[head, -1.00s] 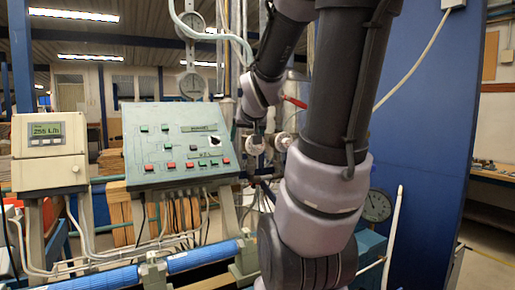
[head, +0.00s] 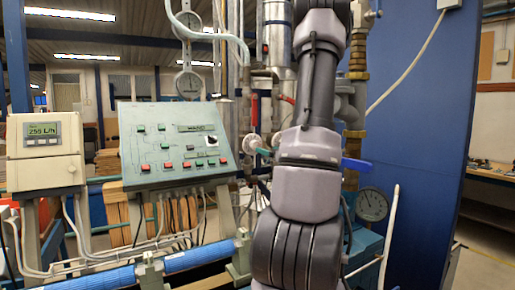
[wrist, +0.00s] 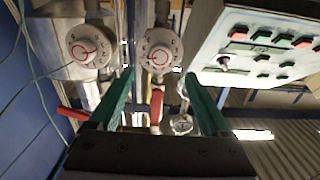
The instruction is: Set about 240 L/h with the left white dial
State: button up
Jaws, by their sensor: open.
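Two white dials with red markings show in the wrist view, which is upside down. The one beside the control panel, the left white dial (wrist: 161,50), also shows in the head view (head: 252,142). The other white dial (wrist: 89,46) is partly hidden by my arm in the head view (head: 279,141). My gripper (wrist: 159,75) is open, its two teal fingers spread either side of the left dial's line. The dial appears just beyond the fingertips; I cannot tell whether they touch it. The flow display (head: 42,130) at left reads about 255 L/h.
A green control panel (head: 150,170) with several buttons stands left of the dials. A red handle (wrist: 156,105) shows between my fingers. A blue lever (head: 357,165) and a round gauge (head: 372,204) are to the right. Pipes crowd the area behind the dials.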

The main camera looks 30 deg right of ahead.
aim_at(257, 146)
jog(key=w, duration=0.9)
jog(key=shift+d, duration=0.25)
grip_shut()
jog(key=shift+n, duration=1.2)
grip_release()
jog(key=s, duration=1)
jog(key=shift+s+a, duration=0.3)
jog(key=shift+s, duration=0.1)
